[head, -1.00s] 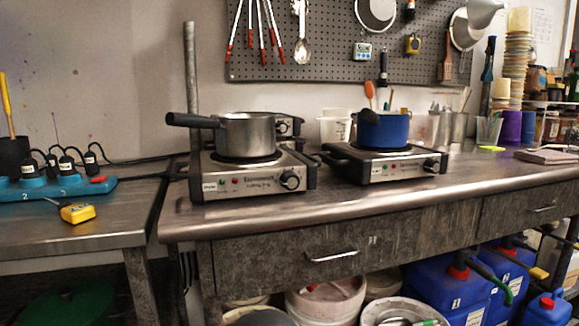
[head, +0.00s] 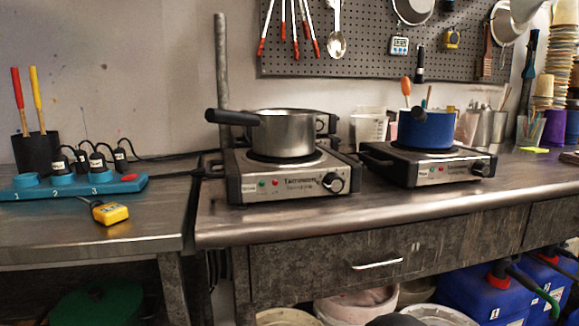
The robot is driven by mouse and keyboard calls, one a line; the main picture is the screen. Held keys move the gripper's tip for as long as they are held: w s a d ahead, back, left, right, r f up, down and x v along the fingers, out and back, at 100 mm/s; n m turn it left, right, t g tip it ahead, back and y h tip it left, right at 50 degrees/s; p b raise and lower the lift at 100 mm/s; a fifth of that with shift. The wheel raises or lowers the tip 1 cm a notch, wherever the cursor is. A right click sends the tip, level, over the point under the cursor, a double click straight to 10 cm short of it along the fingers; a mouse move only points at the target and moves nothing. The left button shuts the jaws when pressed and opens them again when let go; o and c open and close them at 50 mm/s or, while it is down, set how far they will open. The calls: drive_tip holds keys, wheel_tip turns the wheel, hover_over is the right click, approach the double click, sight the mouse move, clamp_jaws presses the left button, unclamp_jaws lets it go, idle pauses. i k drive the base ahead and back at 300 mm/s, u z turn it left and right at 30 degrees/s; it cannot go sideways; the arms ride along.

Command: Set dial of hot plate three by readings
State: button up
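Two hot plates stand on the steel bench. The left hot plate (head: 285,187) carries a steel saucepan (head: 288,134), and its black dial (head: 333,182) is at its front right. The right hot plate (head: 430,166) carries a blue pot (head: 427,130), with its dial (head: 478,168) at its front right. Another dark unit (head: 325,126) shows partly behind the saucepan. A teal power strip (head: 128,190) on the left table has sockets marked 1, 2 and 3, with several black plugs. I cannot tell which plate is number three. A yellow meter (head: 110,213) lies before the strip. My gripper is not in view.
A small timer (head: 399,45) hangs on the pegboard (head: 365,60). A vertical metal post (head: 221,80) stands behind the left hot plate. A gap separates the left table from the bench (head: 300,222). Buckets and blue canisters (head: 485,290) fill the space below.

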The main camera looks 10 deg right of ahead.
sight(332, 182)
drive_tip(key=z, duration=1.35)
drive_tip(key=k, duration=0.7)
drive_tip(key=u, duration=1.3)
